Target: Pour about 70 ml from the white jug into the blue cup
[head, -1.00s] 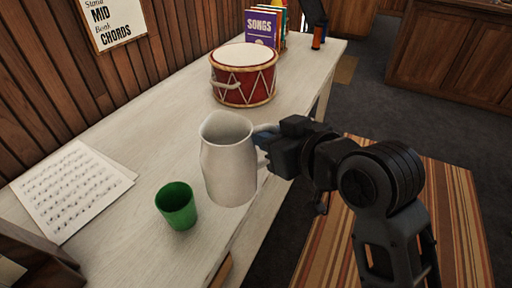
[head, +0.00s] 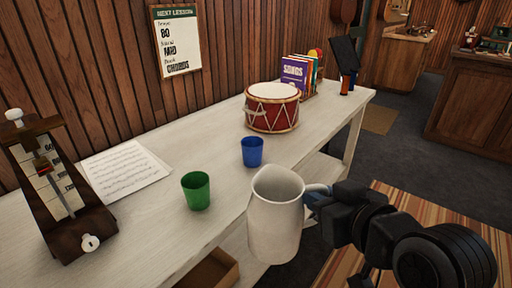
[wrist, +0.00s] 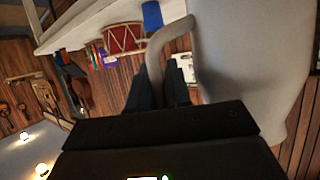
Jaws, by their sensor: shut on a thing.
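The white jug (head: 275,222) is upright in the head view, near the front edge of the table, with its handle to the right. My gripper (head: 318,200) is shut on the jug's handle. In the wrist view the handle (wrist: 160,45) passes between the fingers (wrist: 165,85), and the jug's body (wrist: 250,60) fills the right side. The blue cup (head: 252,152) stands upright on the table behind the jug, apart from it; it also shows in the wrist view (wrist: 152,15). The jug's contents cannot be seen.
A green cup (head: 196,190) stands left of the jug. A red drum (head: 272,108) is behind the blue cup, with books (head: 296,76) beyond. Sheet music (head: 125,170) and a metronome (head: 60,190) are at the left. The pale tabletop (head: 225,140) is bare around the cups.

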